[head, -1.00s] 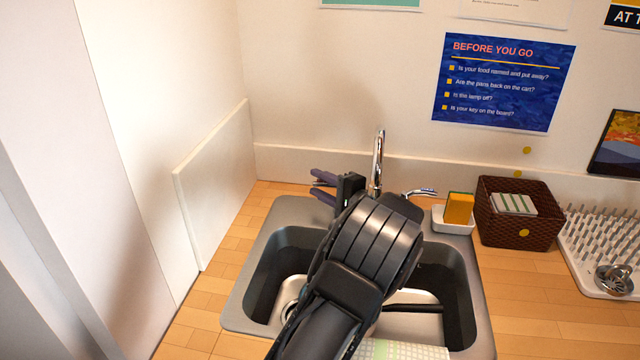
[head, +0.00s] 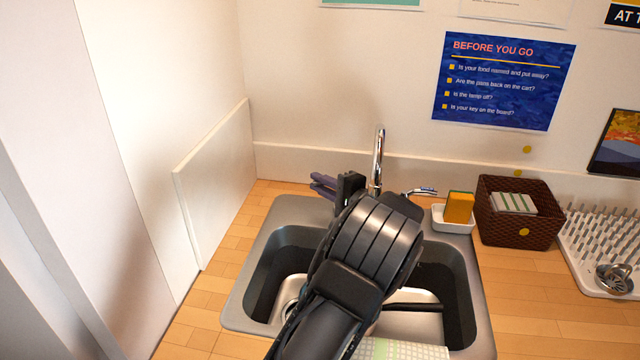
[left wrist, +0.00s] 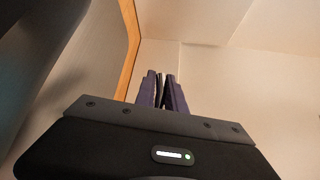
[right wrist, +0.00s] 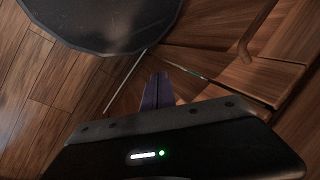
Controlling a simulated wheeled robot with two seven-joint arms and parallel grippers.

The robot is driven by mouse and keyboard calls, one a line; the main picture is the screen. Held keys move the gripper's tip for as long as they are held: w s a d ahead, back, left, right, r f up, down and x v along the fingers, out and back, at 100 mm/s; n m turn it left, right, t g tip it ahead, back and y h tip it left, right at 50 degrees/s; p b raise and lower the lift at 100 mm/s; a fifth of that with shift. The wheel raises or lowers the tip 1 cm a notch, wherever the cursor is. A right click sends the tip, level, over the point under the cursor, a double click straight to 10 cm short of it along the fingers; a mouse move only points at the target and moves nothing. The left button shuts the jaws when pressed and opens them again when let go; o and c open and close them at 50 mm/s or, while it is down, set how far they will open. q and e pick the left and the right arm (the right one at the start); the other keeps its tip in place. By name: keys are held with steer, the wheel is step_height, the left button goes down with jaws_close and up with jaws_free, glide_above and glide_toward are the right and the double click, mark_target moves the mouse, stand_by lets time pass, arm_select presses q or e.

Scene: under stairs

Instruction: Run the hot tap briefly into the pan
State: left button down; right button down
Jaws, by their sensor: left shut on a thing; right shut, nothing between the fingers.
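The chrome tap spout (head: 378,160) rises at the back of the steel sink (head: 262,240). A chrome lever (head: 422,191) shows to its right. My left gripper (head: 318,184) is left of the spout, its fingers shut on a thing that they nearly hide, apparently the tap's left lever. The left wrist view shows the fingers (left wrist: 161,78) close together around something thin. A dark bar (head: 412,307) lies low in the sink, perhaps the pan's handle; my arm hides the rest. No water is visible. My right gripper (right wrist: 158,88) is shut and empty, away from the sink.
A sponge (head: 459,207) stands in a white dish (head: 452,224) right of the tap. A brown basket (head: 515,232) and a white drying rack (head: 590,262) are further right. A pale panel (head: 215,185) bounds the left side. A checked cloth (head: 400,350) is at the sink's front.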

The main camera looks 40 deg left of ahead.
stand_by(0.7)
arm_select(q)
steer(key=b, duration=0.1)
steer(key=t+b, duration=0.1)
steer(key=m+t+b, duration=0.1)
steer(key=shift+w+a+f, duration=0.2)
steer(key=shift+w+f, duration=0.05)
steer(key=shift+w+r+m+b, duration=0.1)
steer(key=shift+m+b, duration=0.2)
steer(key=shift+b, duration=0.15)
steer(key=shift+r+t+h, duration=0.2)
steer(key=shift+t+h, duration=0.1)
steer(key=c, duration=1.4)
jaws_free()
steer(key=shift+b+v, duration=0.45)
steer(key=shift+v, duration=3.4)
steer(key=shift+f, duration=0.1)
